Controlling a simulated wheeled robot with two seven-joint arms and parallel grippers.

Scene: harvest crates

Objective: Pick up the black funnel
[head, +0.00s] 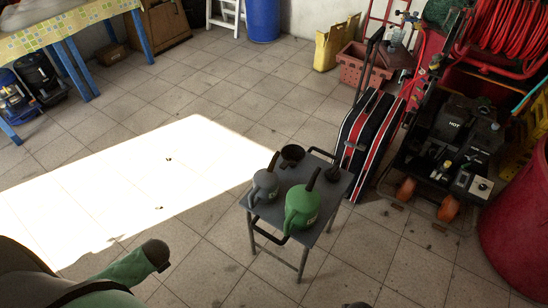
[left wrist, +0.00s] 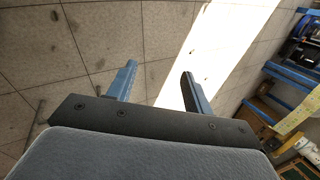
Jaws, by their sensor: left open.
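The black funnel (head: 292,153) is on the far edge of a small grey table (head: 268,212) in the head view, with its wide mouth up. A grey watering can (head: 264,186) and a green watering can (head: 301,207) stand in front of it on the same table. Another small dark item (head: 333,173) is at the table's right; I cannot tell what it is. My left gripper (left wrist: 158,76) is open and empty in the left wrist view, above bare floor. The funnel is not in that view. My right gripper is not in view.
A machine cart (head: 452,140) and a red barrel (head: 520,225) fill the right side. A cloth-covered table (head: 62,22) is far left. The tiled floor left of the small table is clear.

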